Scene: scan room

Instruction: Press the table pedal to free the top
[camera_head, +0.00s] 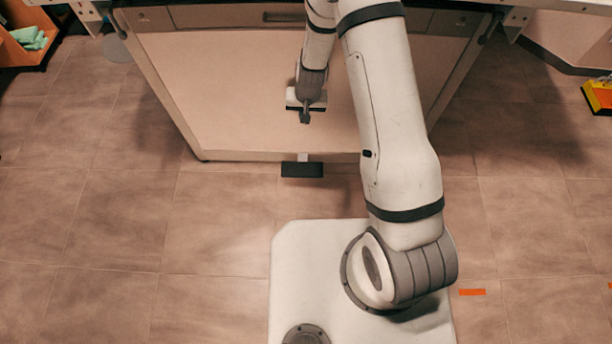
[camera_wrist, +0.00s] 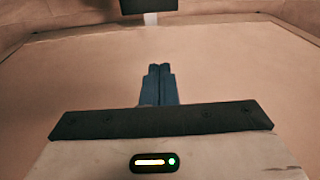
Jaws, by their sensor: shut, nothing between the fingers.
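The table pedal (camera_head: 302,169) is a black rectangular pad on a short light stem, low at the front of the table base. It also shows at the top edge of the wrist view (camera_wrist: 149,5), partly cut off. My gripper (camera_head: 305,117) is shut and empty, in front of the table's pale front panel (camera_head: 240,90) and above the pedal in the head view. Its closed fingers also show in the wrist view (camera_wrist: 160,70), apart from the pedal. The table top is mostly out of view at the upper edge.
Tiled floor (camera_head: 120,220) is clear in front of the table. An orange shelf unit (camera_head: 20,45) with green cloth stands at the upper left. A yellow and orange object (camera_head: 598,95) is at the right edge. An orange floor mark (camera_head: 472,292) lies at the lower right.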

